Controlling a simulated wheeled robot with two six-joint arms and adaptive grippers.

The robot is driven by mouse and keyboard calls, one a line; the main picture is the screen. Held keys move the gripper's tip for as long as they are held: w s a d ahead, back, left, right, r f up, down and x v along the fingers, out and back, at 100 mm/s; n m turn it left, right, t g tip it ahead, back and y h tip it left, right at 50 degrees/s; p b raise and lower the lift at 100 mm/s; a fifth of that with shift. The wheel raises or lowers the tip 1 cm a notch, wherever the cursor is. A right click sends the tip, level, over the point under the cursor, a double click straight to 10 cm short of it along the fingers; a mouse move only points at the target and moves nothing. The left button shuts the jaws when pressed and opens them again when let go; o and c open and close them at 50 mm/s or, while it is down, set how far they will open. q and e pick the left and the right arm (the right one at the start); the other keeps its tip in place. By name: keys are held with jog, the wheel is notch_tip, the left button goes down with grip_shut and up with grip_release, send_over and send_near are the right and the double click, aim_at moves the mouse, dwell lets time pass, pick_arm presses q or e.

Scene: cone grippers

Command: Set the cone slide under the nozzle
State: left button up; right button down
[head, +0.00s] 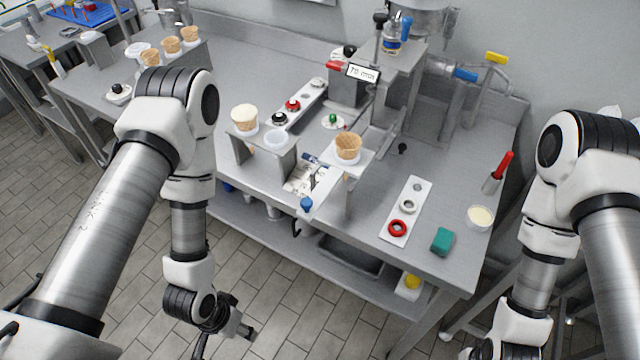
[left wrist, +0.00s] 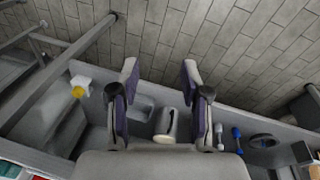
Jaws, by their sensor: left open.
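A waffle cone (head: 348,150) stands upright in a light plate, which looks like the cone slide (head: 366,160), at the table's front. A blue knob (head: 306,204) shows below and left of it at the front edge. The nozzle is hard to make out; the dispensing machine (head: 398,62) stands behind the slide, with a "70 mm" sign (head: 363,73). My left gripper (head: 226,338) hangs low in front of the table, over the floor, away from the slide. In the left wrist view its fingers (left wrist: 160,80) are apart with nothing held. My right gripper is out of view.
A stand (head: 262,158) left of the slide holds a filled cone (head: 244,119) and a white cup. A strip with rings (head: 405,212), a green block (head: 442,241) and a bowl (head: 480,217) lie at right. The lower shelf (head: 270,228) juts below the tabletop.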

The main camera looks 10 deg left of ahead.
pick_arm(q)
jog(key=w+d+r+m+t+h+b, duration=0.2)
jog(key=w+d+r+m+h+b, duration=0.15)
jog(key=w+d+h, duration=0.2)
jog(key=m+t+h+b, duration=0.5)
jog(key=m+h+b, duration=0.35)
jog(key=b, duration=0.35)
send_near(307, 201)
jog(key=x, duration=0.2)
jog(key=shift+n, duration=0.3)
jog(key=x, duration=0.8)
jog(key=shift+f, duration=0.1)
grip_shut()
